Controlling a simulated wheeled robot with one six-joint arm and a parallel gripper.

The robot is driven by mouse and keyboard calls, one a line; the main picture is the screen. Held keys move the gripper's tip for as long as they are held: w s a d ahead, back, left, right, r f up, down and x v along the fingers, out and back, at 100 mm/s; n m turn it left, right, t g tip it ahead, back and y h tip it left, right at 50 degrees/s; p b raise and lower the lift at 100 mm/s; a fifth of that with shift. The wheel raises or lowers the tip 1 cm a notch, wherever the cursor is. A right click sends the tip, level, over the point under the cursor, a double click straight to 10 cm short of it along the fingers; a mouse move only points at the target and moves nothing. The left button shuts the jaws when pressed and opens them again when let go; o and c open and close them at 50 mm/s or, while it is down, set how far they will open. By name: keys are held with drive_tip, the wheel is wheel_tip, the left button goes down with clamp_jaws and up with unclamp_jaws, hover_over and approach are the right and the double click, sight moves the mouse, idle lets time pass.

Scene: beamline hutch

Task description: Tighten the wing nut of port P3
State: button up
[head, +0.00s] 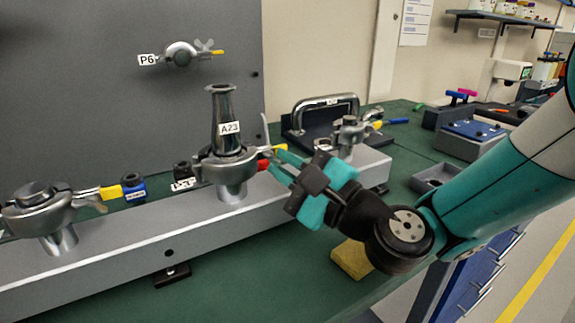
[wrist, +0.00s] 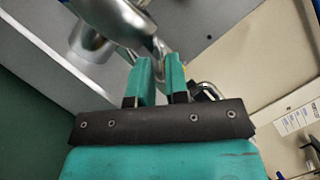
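The middle port on the grey rail carries a metal clamp (head: 218,168) around a flanged tube labelled A23 (head: 223,110). A small tag (head: 183,184) beside it is too blurred to read, so I cannot confirm P3. On the clamp's right side are a yellow-tipped part (head: 280,148) and a red part (head: 263,165), right at my fingertips. The wing nut itself is mostly hidden there. My gripper (head: 272,160) reaches in from the right. In the wrist view, its two teal fingers (wrist: 160,74) stand a little apart, with the clamp (wrist: 145,28) just beyond.
Another clamped port (head: 38,208) stands at the left of the rail (head: 110,254), and one (head: 348,132) at the right. Port P6 (head: 181,54) is on the grey panel behind.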

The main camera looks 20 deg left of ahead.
drive_tip(key=b+v, duration=1.6)
drive_tip(key=shift+w+d+f+b, duration=0.1)
drive_tip(key=shift+f+b, duration=0.15)
drive_tip(key=shift+b, duration=0.05)
drive_tip(key=shift+s+d+b, duration=0.35)
drive_tip(key=shift+d+b, duration=0.05)
drive_tip(key=shift+d, duration=0.25)
drive_tip(key=shift+r, duration=0.1)
